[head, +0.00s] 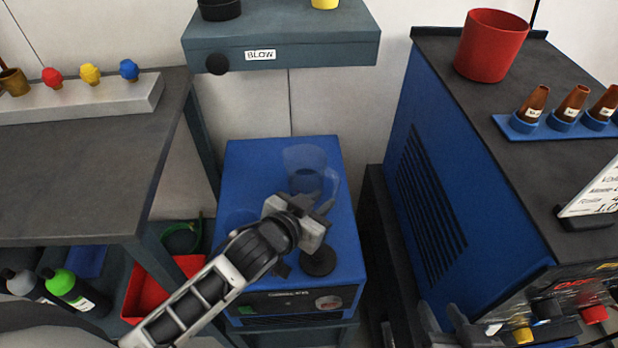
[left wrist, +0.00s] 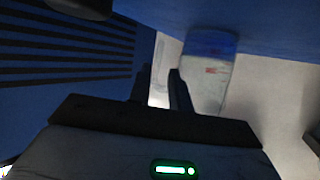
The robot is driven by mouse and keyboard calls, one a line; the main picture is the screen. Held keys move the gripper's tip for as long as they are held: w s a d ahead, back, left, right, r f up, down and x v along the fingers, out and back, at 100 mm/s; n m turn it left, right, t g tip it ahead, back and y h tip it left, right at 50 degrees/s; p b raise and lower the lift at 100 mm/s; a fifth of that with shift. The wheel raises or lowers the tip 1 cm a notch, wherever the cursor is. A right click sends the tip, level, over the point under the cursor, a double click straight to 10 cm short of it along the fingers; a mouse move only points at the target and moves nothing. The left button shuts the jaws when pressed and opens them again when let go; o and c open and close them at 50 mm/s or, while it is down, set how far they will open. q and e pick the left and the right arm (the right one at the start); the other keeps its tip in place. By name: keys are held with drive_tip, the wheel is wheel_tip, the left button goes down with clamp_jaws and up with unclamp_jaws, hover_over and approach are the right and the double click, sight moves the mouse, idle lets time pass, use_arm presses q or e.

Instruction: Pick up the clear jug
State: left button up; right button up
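The clear jug (head: 306,160) stands upright on top of the blue machine (head: 262,160), with its handle to the right. My left gripper (head: 324,212) is just in front of the jug, near its handle side. In the left wrist view, its two dark fingers (left wrist: 160,90) are apart with a light gap between them. The jug (left wrist: 207,80), with red marks, shows just right of the fingers there. I cannot tell whether the handle lies between them. My right gripper (head: 446,322) shows partly at the bottom edge, fingers apart, away from the jug.
A round black knob-like disc (head: 318,262) is on the blue machine in front of the jug. A shelf marked BLOW (head: 300,50) overhangs behind. A tall blue cabinet (head: 425,180) stands on the right, a dark bench (head: 80,170) on the left.

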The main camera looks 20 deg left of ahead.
sight(334, 190)
use_arm(q)
drive_tip(key=x, duration=0.5)
drive_tip(key=shift+d+r+b, duration=0.25)
drive_tip(key=shift+r+b, duration=0.05)
drive_tip(key=shift+r, duration=0.05)
clamp_jaws()
drive_tip(key=shift+r, duration=0.2)
